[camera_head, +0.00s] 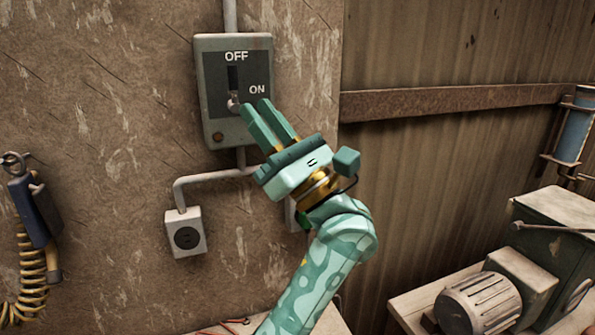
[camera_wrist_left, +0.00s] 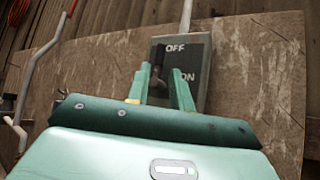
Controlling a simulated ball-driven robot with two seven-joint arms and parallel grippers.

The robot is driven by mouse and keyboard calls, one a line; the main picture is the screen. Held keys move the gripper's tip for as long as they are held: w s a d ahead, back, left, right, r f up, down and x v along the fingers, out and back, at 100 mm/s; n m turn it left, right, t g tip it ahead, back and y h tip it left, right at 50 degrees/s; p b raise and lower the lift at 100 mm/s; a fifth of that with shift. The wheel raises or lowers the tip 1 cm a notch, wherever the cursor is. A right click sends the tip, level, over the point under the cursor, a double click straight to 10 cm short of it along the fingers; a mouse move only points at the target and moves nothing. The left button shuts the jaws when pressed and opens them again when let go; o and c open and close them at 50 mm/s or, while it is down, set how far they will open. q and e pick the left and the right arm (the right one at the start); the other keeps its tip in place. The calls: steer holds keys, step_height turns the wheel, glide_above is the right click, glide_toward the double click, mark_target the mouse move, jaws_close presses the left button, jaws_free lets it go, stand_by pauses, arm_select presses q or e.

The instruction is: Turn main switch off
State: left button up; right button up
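The main switch box (camera_head: 212,88) is a grey panel on the wall, marked OFF at the top and ON lower down. Its lever (camera_head: 233,104) sits at the bottom of the dark vertical slot, by the ON mark. My left gripper (camera_head: 256,106) has its green fingertips close to the lever. In the left wrist view the fingers (camera_wrist_left: 159,82) stand apart, with the switch box (camera_wrist_left: 199,78) behind them. The lever appears between or just beyond the tips there; I cannot tell whether they touch it. My right gripper is not in view.
A conduit runs from the box to a socket (camera_head: 186,233) below. A blue handheld tool (camera_head: 36,210) with a coiled hose hangs at the left. A motor (camera_head: 480,303) and green machine (camera_head: 556,228) stand at the lower right.

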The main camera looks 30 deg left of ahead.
arm_select(q)
steer(key=b+v, duration=0.2)
steer(key=v, duration=0.8)
steer(key=shift+f, duration=0.1)
